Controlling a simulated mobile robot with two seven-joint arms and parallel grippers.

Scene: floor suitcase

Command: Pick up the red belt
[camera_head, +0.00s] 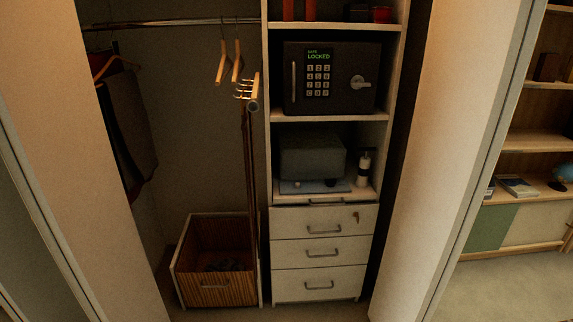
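Long, narrow dark strips (249,150) hang from a pale wooden hanger with several pegs (246,90), left of the shelf unit. They look like belts, dark reddish-brown in the dim light; I cannot tell how many there are or which is the red belt. They hang straight down, close to the side panel of the unit, toward the wooden bin. A small red object (382,15) stands at the right of the top shelf; it is too small to identify. Neither of my grippers is in view.
Two empty hangers (223,66) and a dark garment (128,120) hang on the rail (165,24). A locked safe (330,78), a grey box (312,156) and drawers (320,251) fill the unit. An open wooden bin (216,292) stands below. Open white doors flank the closet.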

